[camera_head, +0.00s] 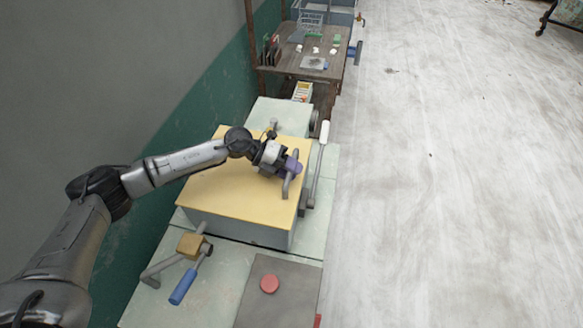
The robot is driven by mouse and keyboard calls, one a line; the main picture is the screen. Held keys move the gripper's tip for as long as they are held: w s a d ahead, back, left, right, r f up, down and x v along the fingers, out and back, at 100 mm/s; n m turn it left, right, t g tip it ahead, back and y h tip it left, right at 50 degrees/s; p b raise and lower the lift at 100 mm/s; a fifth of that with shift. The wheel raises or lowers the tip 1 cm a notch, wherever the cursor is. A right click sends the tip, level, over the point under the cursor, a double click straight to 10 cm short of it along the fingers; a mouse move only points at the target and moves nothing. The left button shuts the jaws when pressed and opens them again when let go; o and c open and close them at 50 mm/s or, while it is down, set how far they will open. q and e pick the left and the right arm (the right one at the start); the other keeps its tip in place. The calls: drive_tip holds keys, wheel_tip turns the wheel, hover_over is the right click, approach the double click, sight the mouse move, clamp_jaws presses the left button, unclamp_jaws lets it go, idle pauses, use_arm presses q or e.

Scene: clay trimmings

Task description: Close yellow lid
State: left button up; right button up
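The yellow lid (235,190) lies flat on top of a pale grey-green box-shaped machine (238,229). A grey bar handle (288,186) stands at the lid's right side. My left arm reaches in from the left across the lid, and my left gripper (292,169) is at the far end of this handle. The fingers look to be around or against the handle, but the view is too small to tell whether they are shut on it. My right gripper is not in view.
A lever with a white grip (324,134) stands right of the lid. A crank with a blue grip (184,287) and a grey panel with a red button (269,284) are in front. A wooden table (335,68) with small items is behind. The floor (455,190) at right is clear.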

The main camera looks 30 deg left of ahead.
use_arm(q)
drive_tip(key=shift+o, duration=1.1)
drive_tip(key=b+v, duration=0.2)
drive_tip(key=v, duration=1)
drive_tip(key=shift+v, duration=0.95)
drive_tip(key=shift+w+d+r, duration=0.1)
drive_tip(key=shift+d+r, duration=0.05)
drive_tip(key=shift+d, duration=0.05)
